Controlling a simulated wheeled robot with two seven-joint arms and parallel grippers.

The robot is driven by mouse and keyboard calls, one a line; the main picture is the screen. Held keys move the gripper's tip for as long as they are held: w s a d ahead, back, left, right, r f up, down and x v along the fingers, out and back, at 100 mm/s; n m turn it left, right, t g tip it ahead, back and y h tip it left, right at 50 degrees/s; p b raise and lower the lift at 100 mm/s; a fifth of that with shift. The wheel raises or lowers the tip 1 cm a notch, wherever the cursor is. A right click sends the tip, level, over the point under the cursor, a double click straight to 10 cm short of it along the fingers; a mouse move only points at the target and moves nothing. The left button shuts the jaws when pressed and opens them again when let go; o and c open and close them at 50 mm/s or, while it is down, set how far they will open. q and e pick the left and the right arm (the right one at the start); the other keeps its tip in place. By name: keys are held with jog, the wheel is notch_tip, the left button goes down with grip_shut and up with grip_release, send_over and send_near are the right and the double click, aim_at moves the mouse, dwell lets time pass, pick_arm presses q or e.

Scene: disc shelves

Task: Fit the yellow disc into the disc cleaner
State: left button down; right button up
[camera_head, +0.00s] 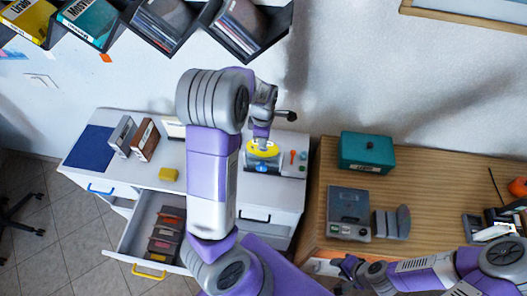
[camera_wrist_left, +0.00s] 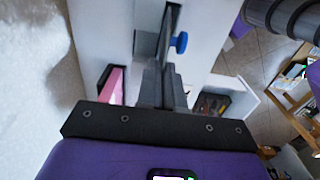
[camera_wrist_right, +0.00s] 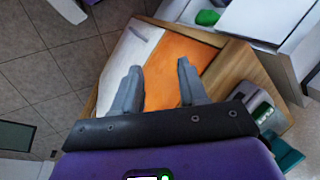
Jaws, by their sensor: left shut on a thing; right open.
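The yellow disc (camera_head: 263,149) with a pale centre is at the disc cleaner (camera_head: 264,166), on the white counter's right end. My left gripper (camera_head: 261,132) is shut on the disc's upper edge, with the disc at the cleaner's top. How deep the disc sits in the cleaner cannot be told. In the left wrist view my left gripper (camera_wrist_left: 160,92) has its fingers together around something thin, seen edge-on; no yellow shows there. My right gripper (camera_head: 350,268) is open and empty, low by the wooden desk's front; its spread fingers show in the right wrist view (camera_wrist_right: 158,82).
The white counter (camera_head: 105,174) also bears disc cases (camera_head: 145,140) and a yellow block (camera_head: 168,174). The wooden desk (camera_head: 420,180) carries a teal box (camera_head: 366,152) and a grey device (camera_head: 348,213). Angled shelves (camera_head: 240,28) hang above.

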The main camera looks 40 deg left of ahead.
aim_at(263, 150)
pick_arm(q)
jog(key=shift+f+b, duration=0.35)
jog(key=shift+f, duration=3.2)
jog(key=shift+f, duration=0.1)
jog(key=c, duration=1.3)
grip_release()
jog(key=shift+r, duration=0.2)
notch_tip(263, 150, up, 12)
jog(key=shift+f+p, duration=0.1)
jog(key=shift+p, duration=0.7)
